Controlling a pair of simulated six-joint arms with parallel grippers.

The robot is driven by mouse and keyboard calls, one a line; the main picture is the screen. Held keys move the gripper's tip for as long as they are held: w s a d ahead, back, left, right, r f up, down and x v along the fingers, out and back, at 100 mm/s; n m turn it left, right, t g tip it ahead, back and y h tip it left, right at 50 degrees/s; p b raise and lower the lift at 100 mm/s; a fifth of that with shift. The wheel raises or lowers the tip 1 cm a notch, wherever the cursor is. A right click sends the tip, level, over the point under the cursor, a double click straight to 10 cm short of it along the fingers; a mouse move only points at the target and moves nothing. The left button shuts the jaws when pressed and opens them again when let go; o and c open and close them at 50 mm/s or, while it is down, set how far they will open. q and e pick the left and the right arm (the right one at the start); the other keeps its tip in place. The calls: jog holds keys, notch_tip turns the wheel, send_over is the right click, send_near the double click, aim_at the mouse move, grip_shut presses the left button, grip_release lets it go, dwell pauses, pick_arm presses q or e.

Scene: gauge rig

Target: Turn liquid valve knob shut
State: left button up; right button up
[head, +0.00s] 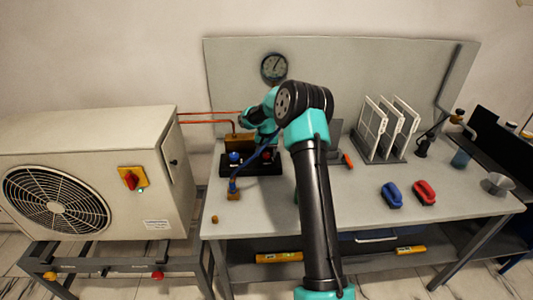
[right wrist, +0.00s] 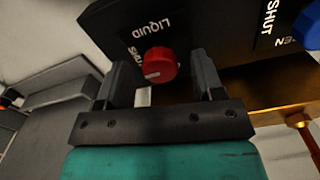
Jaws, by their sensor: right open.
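The red liquid valve knob (right wrist: 159,64) shows in the right wrist view, on a dark panel (right wrist: 125,22) lettered LIQUID, which appears upside down. It has a pale mark on its face. My right gripper (right wrist: 160,76) is open, with one finger on each side of the knob in this view. Gaps show between the knob and both fingers; I cannot tell how far off in depth it is. In the head view the red knob (head: 267,155) sits on the manifold by a blue knob (head: 235,157). My right arm partly covers the manifold there. My left gripper is not in view.
Copper pipes (head: 205,122) lead left to the outdoor unit (head: 90,165). A white rack (head: 385,130) and blue and red clamp-like items (head: 391,195) stand right of my arm. A gauge (head: 273,67) hangs behind.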

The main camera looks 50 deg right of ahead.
aim_at(266, 153)
notch_tip(266, 153, up, 17)
dwell(0.5)
dwell(0.4)
